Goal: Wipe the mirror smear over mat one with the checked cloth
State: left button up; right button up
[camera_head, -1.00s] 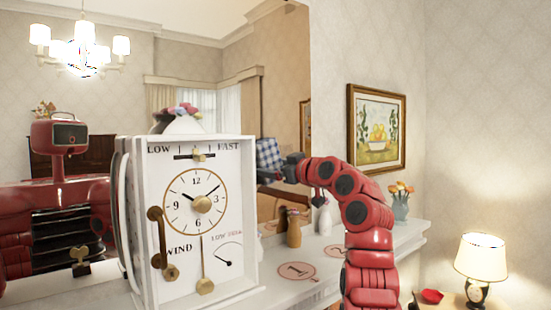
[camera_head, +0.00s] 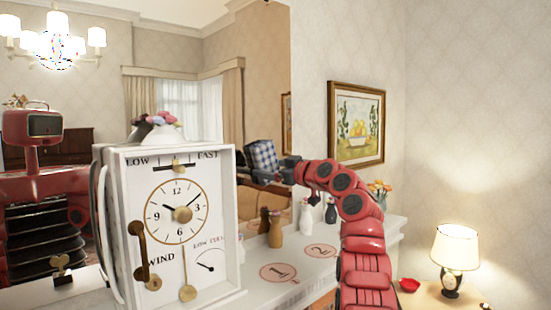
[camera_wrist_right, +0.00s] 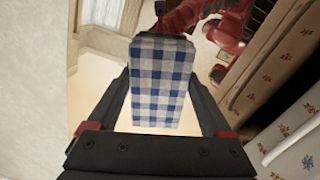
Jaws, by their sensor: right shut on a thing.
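My right gripper (camera_head: 287,168) is shut on the checked cloth (camera_head: 262,156), a blue-and-white folded pad. In the right wrist view the cloth (camera_wrist_right: 160,82) sits between the two fingers, in front of the mirror (camera_wrist_right: 108,60). In the head view the cloth is raised above the mantel, close to the mirror (camera_head: 262,80); I cannot tell whether it touches. Mat one (camera_head: 279,273) is a round mat marked 1 on the mantel, below the gripper. Mat two (camera_head: 321,250) lies to its right. No smear is visible; the cloth and clock may hide it. My left gripper is not in view.
A large white clock (camera_head: 180,225) with knobs and a crank stands left of mat one. A tan vase (camera_head: 276,232), a white vase (camera_head: 306,217) and a dark vase (camera_head: 331,211) stand behind the mats. A lamp (camera_head: 455,250) is at right.

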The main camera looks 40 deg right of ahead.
aim_at(278, 167)
jog(key=d+p, duration=0.2)
jog(key=d, duration=0.1)
jog(key=shift+w, duration=0.2)
